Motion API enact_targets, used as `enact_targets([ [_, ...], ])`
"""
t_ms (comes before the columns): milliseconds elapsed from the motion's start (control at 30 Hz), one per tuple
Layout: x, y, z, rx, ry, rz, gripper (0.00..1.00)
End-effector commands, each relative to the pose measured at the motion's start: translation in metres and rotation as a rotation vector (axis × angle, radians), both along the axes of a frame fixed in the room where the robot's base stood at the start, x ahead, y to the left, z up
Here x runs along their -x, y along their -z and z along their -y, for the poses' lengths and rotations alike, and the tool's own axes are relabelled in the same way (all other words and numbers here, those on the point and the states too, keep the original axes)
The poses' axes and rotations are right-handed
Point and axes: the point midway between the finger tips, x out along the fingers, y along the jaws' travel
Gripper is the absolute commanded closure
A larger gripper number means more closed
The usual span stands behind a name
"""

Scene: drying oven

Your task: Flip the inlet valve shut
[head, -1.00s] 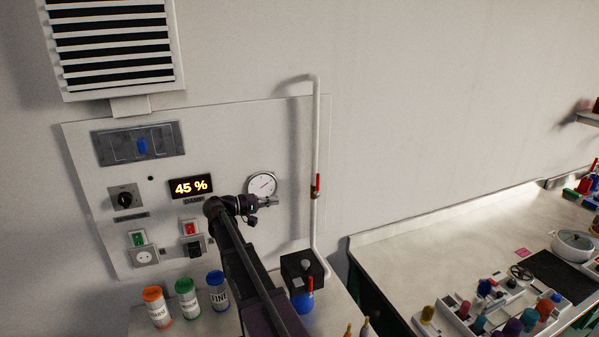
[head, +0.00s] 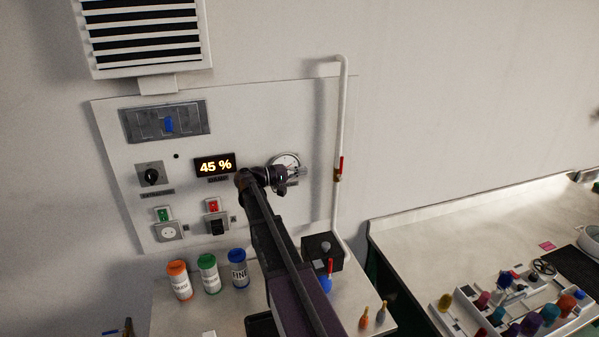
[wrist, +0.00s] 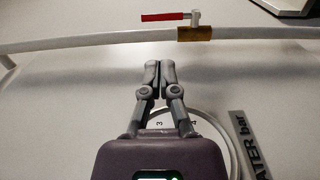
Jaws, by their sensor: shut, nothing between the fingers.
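The valve with a red lever (head: 340,165) sits on the white vertical pipe (head: 343,110) right of the wall panel. Its lever points up along the pipe. In the wrist view the red lever (wrist: 163,16) lies roughly parallel to the pipe (wrist: 90,42), above a brass body (wrist: 195,34). My gripper (head: 303,172) is in front of the round gauge, left of the valve and apart from it. In the wrist view my gripper (wrist: 159,66) has its fingers together and empty, pointing toward the pipe, with the lever beyond the tips.
The round gauge (head: 283,158) is partly hidden by my gripper. The wall right of the pipe is clear.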

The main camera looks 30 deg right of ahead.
Motion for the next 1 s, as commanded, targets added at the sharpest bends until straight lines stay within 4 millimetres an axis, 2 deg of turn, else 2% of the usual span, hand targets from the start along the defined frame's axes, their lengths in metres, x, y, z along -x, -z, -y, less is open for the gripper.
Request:
enact_targets([
  [600,0.022,0.000,0.088,0.000,0.001,0.000,1.00],
  [800,0.026,0.000,0.106,0.000,-0.001,0.000,1.00],
  [1000,0.027,0.000,0.111,0.000,-0.002,0.000,1.00],
])
